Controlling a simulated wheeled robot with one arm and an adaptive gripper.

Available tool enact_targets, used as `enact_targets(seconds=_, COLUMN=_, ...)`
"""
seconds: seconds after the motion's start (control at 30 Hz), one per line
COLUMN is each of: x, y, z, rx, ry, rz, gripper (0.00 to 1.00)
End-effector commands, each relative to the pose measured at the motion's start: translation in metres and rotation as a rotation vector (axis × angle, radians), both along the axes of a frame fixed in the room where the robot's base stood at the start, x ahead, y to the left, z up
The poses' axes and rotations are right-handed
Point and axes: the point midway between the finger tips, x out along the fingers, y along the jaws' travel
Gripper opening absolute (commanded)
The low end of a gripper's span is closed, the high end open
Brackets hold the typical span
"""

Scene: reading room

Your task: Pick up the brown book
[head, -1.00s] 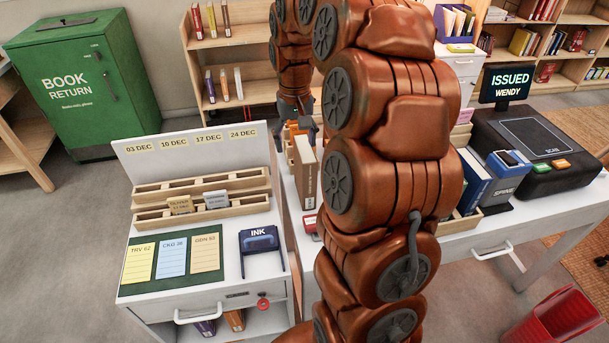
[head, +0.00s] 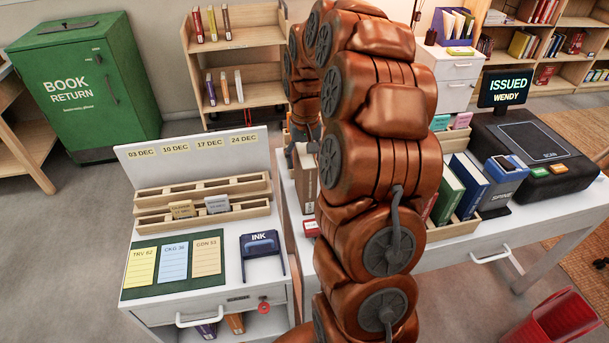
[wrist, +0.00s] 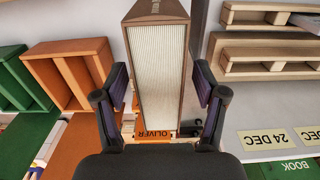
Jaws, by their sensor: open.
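The brown book (head: 306,186) stands upright on the desk, partly hidden behind my arm in the head view. In the wrist view the brown book (wrist: 157,70) shows its pale page edges between my gripper's fingers. My gripper (wrist: 161,92) is open, with one finger on each side of the book. A gap shows between each finger and the book. In the head view my gripper is mostly hidden by the book and my arm. An orange piece marked OLIVER shows below the book in the wrist view.
A crate holding a green book (head: 447,191) and a blue book (head: 468,182) stands right of my arm. A white unit with wooden card racks (head: 200,205) and an ink pad (head: 260,246) is on the left. The green book return (head: 85,85) stands behind.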

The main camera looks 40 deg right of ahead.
Motion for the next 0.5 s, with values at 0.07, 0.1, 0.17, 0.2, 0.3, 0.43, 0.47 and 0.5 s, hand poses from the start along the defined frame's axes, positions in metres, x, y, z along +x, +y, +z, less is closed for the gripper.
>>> enact_targets(seconds=0.07, x=-0.001, y=0.000, z=-0.010, rx=0.002, ry=0.004, rz=0.000, gripper=0.71)
enact_targets(seconds=0.1, x=-0.001, y=0.000, z=-0.014, rx=0.001, ry=0.004, rz=0.000, gripper=0.71)
enact_targets(seconds=0.17, x=-0.001, y=0.000, z=-0.017, rx=0.000, ry=0.003, rz=0.000, gripper=0.71)
enact_targets(seconds=0.2, x=0.000, y=0.000, z=-0.018, rx=0.000, ry=0.002, rz=0.000, gripper=0.71)
enact_targets(seconds=0.3, x=0.000, y=0.000, z=-0.018, rx=-0.001, ry=0.000, rz=0.000, gripper=0.71)
enact_targets(seconds=0.43, x=0.000, y=0.000, z=-0.018, rx=-0.001, ry=0.000, rz=0.000, gripper=0.65)
enact_targets(seconds=0.47, x=0.000, y=0.000, z=-0.018, rx=-0.001, ry=0.000, rz=0.000, gripper=0.61)
enact_targets(seconds=0.5, x=0.000, y=0.000, z=-0.018, rx=-0.001, ry=0.000, rz=0.000, gripper=0.57)
